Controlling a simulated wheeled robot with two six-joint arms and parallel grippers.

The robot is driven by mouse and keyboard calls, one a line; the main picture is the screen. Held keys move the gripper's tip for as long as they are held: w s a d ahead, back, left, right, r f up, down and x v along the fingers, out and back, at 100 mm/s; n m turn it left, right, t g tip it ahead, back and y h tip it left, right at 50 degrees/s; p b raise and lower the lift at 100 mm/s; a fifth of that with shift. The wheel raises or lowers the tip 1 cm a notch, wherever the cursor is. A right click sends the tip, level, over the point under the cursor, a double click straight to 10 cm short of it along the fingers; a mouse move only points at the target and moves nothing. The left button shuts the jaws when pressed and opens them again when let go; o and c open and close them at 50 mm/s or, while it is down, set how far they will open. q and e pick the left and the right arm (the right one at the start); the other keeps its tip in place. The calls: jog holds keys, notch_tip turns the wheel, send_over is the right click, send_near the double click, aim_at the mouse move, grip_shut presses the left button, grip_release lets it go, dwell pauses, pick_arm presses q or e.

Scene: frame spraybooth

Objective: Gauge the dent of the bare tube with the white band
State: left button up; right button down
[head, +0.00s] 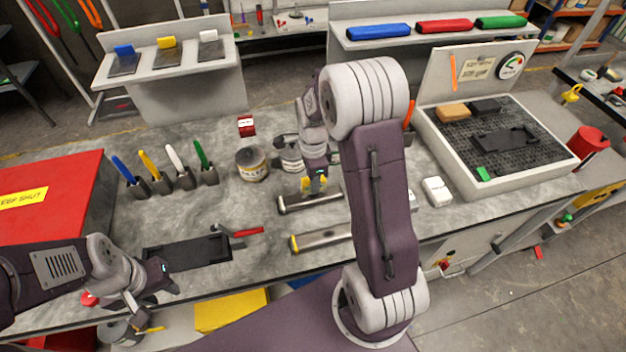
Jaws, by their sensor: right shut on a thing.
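Two bare metal tubes lie on the grey bench in the head view. The rear tube (292,204) runs left to right; I cannot make out its band. The front tube (325,238) has a yellow band at its left end. My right arm hides the right parts of both. My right gripper (314,187), with yellow fingertips, points down and is shut on the rear tube. A tool with a red handle (248,232) lies by a black tray (190,254). My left gripper (150,318) is low at the bench's front edge; its jaw gap is unclear.
Blue, yellow, white and green markers (160,172) stand in holders behind the tray. A tin (251,164) stands left of my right gripper. A red box (50,195) is at left. A shallow bin (495,135) with a dial and a white block (436,191) are at right.

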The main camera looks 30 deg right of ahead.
jog(key=shift+f, duration=0.85)
dwell(0.6)
jog(key=c, duration=1.1)
grip_release()
jog(key=shift+o, duration=0.2)
notch_tip(320, 180, up, 9)
jog(key=shift+r, duration=0.1)
